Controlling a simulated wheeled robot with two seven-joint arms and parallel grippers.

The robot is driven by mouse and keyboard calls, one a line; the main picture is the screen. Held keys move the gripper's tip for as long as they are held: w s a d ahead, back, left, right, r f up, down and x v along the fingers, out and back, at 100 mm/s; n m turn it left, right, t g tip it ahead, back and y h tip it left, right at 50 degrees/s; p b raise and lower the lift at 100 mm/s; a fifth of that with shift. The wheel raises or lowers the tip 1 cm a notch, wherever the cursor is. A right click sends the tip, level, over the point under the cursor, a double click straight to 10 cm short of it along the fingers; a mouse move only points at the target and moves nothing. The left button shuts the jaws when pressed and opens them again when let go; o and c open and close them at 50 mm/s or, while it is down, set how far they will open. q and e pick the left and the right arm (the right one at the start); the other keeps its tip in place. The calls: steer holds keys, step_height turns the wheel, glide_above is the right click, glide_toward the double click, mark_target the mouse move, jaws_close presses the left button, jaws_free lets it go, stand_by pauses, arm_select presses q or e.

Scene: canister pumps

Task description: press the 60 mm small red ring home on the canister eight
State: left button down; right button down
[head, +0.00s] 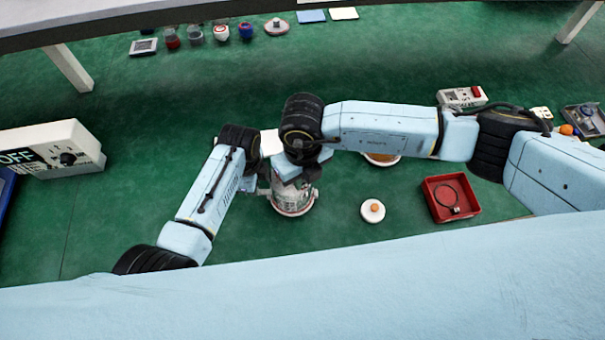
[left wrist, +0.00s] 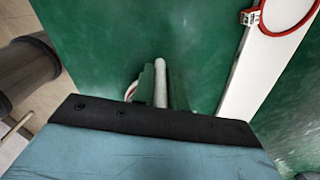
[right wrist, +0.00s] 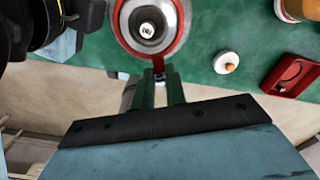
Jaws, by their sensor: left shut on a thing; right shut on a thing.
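The canister (head: 292,203), pale and see-through with a reddish base rim, stands upright on the green bench in the head view. The right wrist view shows its round top from above (right wrist: 148,28). A red ring (right wrist: 184,35) runs around that top; its tab is at the fingertips of my right gripper (right wrist: 160,74), which is shut on it. I cannot tell how deep the ring sits. My left gripper (left wrist: 160,78) is shut on a pale bar (left wrist: 160,85) at the canister's left side. The arms hide the canister's upper part in the head view.
A red tray (head: 437,209) with a dark ring inside and a white disc with an orange knob (head: 373,211) lie to the right. A switch box (head: 60,155) stands left. The front bench between these is clear.

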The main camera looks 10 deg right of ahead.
steer(key=shift+f, duration=1.1)
stand_by(0.6)
steer(key=c, duration=0.8)
jaws_free()
steer(key=shift+s+d, duration=0.1)
steer(key=shift+s, duration=0.15)
steer(key=shift+s+d, duration=0.3)
steer(key=shift+s, duration=0.4)
steer(key=shift+s+d, duration=0.3)
steer(key=shift+s, duration=0.35)
steer(key=shift+s+d, duration=0.1)
steer(key=shift+s, duration=0.15)
steer(key=shift+r, duration=0.1)
step_height(320, 180, up, 7)
steer(key=shift+r, duration=0.2)
stand_by(0.8)
